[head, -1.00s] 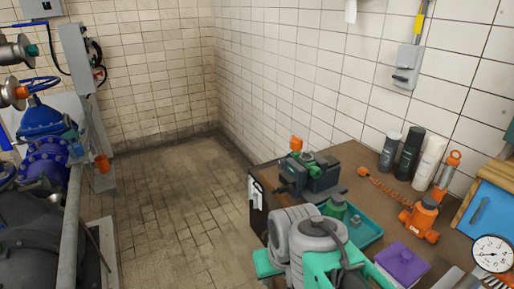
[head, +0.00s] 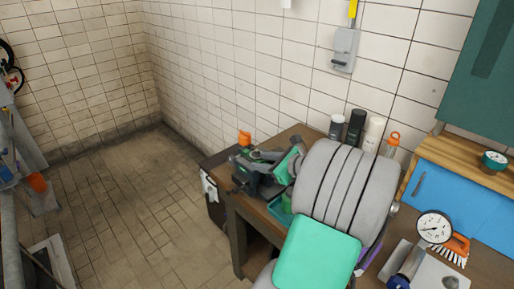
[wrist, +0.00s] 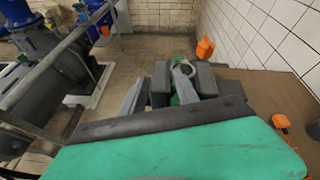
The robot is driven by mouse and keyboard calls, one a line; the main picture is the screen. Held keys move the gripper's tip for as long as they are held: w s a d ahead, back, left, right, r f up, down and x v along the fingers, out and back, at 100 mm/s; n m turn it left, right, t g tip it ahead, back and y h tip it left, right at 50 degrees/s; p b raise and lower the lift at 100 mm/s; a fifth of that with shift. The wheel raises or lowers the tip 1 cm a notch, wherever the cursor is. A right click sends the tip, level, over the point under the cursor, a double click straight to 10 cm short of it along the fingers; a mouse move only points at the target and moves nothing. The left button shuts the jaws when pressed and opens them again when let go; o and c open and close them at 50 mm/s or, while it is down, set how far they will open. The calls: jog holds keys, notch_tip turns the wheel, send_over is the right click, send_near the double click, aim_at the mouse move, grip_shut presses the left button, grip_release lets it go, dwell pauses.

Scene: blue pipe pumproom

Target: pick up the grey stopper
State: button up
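I cannot pick out the grey stopper with certainty in either current view; my arm covers much of the bench in the head view. My gripper (head: 272,164) is over the vice at the bench's far left end. In the wrist view its two grey fingers (wrist: 170,95) stand apart, with the vice beyond and between them. I see nothing held between them. The dark grey vice (head: 250,181) has green parts, and a pale ring shape shows on top of it in the wrist view. A teal tray (head: 279,212) is partly hidden behind my arm.
An orange object (head: 245,138) stands behind the vice. Several bottles, one black (head: 355,126), stand along the wall. A pressure gauge (head: 434,227), an orange brush (head: 457,249) and a blue-fronted cabinet (head: 450,195) are at the right. Floor left of the bench (head: 237,236) is open.

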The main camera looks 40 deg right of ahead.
aim_at(257, 150)
jog(key=s+d+r+m+t, duration=0.1)
jog(key=s+d+r+m, duration=0.1)
jog(key=d+m, duration=0.15)
jog(key=shift+h, duration=0.4)
jog(key=x, duration=0.2)
jog(key=p+x, duration=0.1)
jog(key=x, duration=0.4)
jog(key=shift+w+d+f+p, duration=0.2)
jog(key=shift+d+f+p, duration=0.1)
jog(key=shift+p, duration=0.1)
jog(key=shift+s, duration=0.1)
jog(key=shift+c, duration=0.5)
grip_shut()
